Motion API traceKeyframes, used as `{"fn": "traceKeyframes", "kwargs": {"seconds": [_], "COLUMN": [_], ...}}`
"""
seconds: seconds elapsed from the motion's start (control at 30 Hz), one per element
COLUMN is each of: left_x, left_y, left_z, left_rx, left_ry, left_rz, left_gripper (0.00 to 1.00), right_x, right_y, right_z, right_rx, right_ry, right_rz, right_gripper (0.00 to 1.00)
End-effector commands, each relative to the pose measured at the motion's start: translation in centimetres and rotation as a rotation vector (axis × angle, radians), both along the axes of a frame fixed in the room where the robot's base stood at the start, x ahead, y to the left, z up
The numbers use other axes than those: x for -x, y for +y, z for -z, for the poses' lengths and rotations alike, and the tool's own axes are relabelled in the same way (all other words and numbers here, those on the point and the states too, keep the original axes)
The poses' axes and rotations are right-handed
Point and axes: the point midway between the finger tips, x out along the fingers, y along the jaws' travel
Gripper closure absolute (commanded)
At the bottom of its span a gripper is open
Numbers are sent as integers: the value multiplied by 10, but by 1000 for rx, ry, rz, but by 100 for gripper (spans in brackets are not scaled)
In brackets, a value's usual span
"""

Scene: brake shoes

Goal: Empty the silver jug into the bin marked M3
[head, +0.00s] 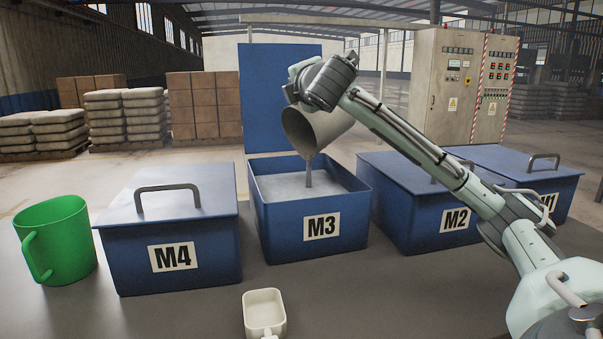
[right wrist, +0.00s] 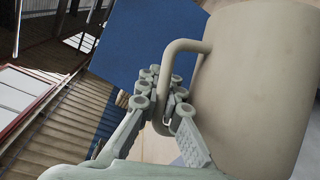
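The silver jug (head: 315,128) is tipped mouth-down over the open bin marked M3 (head: 345,232). A grey stream runs from its lip into the bin, where grey material (head: 285,186) fills much of the inside. My right gripper (head: 322,84) is shut on the jug's handle, above the bin. In the right wrist view, the fingers (right wrist: 170,112) close around the handle (right wrist: 185,48) beside the jug's body (right wrist: 255,90). The jug's inside is mostly hidden. My left gripper is not in view.
A blue panel (head: 270,90) stands upright behind M3, apparently its raised lid. Lidded bins M4 (head: 120,262) and M2 (head: 405,220) flank M3, with another (head: 565,190) at far right. A green mug (head: 70,245) stands left. A small cream cup (head: 264,312) is at the front.

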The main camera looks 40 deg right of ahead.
Motion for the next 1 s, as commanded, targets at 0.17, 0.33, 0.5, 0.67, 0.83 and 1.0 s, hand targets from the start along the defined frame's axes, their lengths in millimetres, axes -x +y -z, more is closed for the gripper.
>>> {"fn": "traceKeyframes", "kwargs": {"seconds": [0.17,0.33,0.5,0.67,0.83,1.0], "left_x": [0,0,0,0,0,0], "left_y": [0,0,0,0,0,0], "left_z": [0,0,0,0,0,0], "left_rx": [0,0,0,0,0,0], "left_ry": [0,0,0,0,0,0], "left_rz": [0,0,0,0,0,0], "left_gripper": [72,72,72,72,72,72], "right_x": [0,0,0,-1,-1,-1], "right_y": [2,5,8,10,13,15], "right_z": [-1,-1,-1,-1,0,0], "right_rx": [16,31,48,63,79,95], "right_ry": [-1,1,2,3,5,6], "right_rz": [0,-1,-1,-1,-1,0], "right_gripper": [100,100,100,100,100,100]}}
